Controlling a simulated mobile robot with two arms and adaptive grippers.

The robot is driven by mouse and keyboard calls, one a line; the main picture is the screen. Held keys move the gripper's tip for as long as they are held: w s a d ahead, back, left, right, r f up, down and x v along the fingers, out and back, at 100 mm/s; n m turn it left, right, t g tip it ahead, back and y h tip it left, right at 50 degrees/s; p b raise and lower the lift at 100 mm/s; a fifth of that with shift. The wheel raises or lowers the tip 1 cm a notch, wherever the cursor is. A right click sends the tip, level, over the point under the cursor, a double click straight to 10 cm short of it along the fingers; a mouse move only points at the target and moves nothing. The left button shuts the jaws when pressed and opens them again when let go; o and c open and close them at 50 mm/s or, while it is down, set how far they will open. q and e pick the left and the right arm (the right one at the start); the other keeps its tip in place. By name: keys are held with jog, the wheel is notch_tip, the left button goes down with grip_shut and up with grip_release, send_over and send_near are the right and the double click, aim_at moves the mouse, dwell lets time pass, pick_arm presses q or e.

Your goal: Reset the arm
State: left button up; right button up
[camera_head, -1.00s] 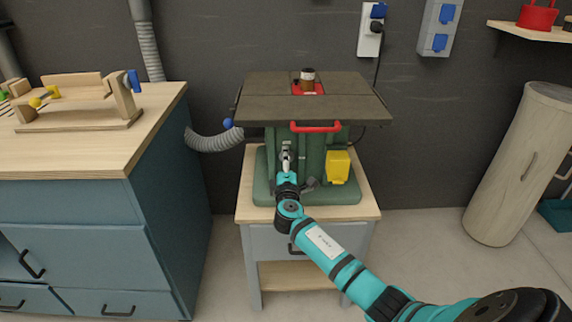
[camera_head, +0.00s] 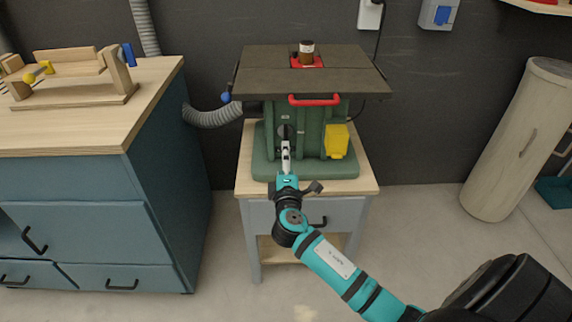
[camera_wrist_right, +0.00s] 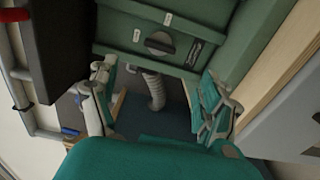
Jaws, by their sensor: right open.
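My right arm enters the head view from the lower right. Its gripper (camera_head: 286,147) is in front of the green machine body (camera_head: 312,128), just below a dark round knob (camera_head: 284,131). In the wrist view the two fingers of my right gripper (camera_wrist_right: 158,75) stand wide apart with nothing between them. Beyond them is the green machine front with the dark knob (camera_wrist_right: 160,42). I cannot tell whether the gripper touches the machine. My left gripper is not in view.
The machine's dark flat top (camera_head: 310,78), with a red handle (camera_head: 314,100), overhangs the gripper. A wooden-topped stand (camera_head: 245,180) carries the machine. A blue workbench (camera_head: 85,215) stands left. A wooden cylinder (camera_head: 515,145) stands right, with clear floor between.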

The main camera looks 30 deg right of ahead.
jog(key=shift+s+a, duration=0.3)
jog(key=shift+s, duration=0.15)
